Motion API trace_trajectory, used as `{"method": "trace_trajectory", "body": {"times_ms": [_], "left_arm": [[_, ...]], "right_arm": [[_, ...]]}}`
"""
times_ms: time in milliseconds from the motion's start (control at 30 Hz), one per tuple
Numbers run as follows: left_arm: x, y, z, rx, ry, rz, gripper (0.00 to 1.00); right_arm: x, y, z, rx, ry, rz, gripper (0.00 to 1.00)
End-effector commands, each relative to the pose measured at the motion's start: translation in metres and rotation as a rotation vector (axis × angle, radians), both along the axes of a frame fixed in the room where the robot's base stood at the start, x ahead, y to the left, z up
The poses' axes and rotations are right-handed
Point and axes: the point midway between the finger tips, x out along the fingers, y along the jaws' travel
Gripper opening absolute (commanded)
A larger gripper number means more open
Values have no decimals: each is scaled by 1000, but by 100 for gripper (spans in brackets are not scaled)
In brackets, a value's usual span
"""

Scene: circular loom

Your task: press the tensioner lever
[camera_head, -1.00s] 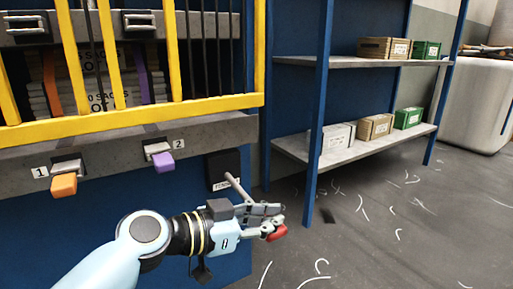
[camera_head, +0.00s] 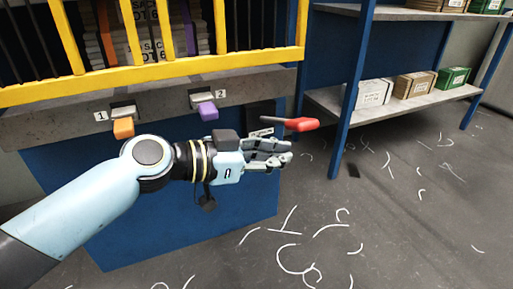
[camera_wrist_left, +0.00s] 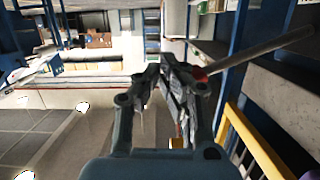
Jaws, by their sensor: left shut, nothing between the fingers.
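The tensioner lever is a grey rod with a red handle (camera_head: 303,124) that sticks out to the right from a black box at the loom's right corner. In the head view it points almost level to the right. My left gripper (camera_head: 285,153) is shut and empty, just below the handle, and hides part of the black box's surroundings. In the left wrist view the grey rod (camera_wrist_left: 258,52) comes in from the upper right, and its red end is beside my shut fingers (camera_wrist_left: 162,66). I cannot tell whether they touch. My right gripper is out of view.
Left of the lever, an orange pedal-like tab (camera_head: 123,128) and a purple tab (camera_head: 208,111) stick out of the grey beam under a yellow guard rail (camera_head: 170,72). A blue shelf with boxes (camera_head: 415,85) stands right. The floor has scattered white scraps.

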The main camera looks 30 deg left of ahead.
Motion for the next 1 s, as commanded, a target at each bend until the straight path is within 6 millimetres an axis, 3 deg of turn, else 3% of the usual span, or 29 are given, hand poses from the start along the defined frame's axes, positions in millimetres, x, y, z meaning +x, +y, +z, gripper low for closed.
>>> {"method": "trace_trajectory", "body": {"times_ms": [100, 300, 1000], "left_arm": [[-17, 12, 6, 3, 0, -3, 0], [-31, 22, 10, 1, -2, -1, 0], [-32, 24, 12, -3, -3, 1, 0]], "right_arm": [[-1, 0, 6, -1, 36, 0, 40], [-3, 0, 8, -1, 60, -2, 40], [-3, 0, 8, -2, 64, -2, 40]]}}
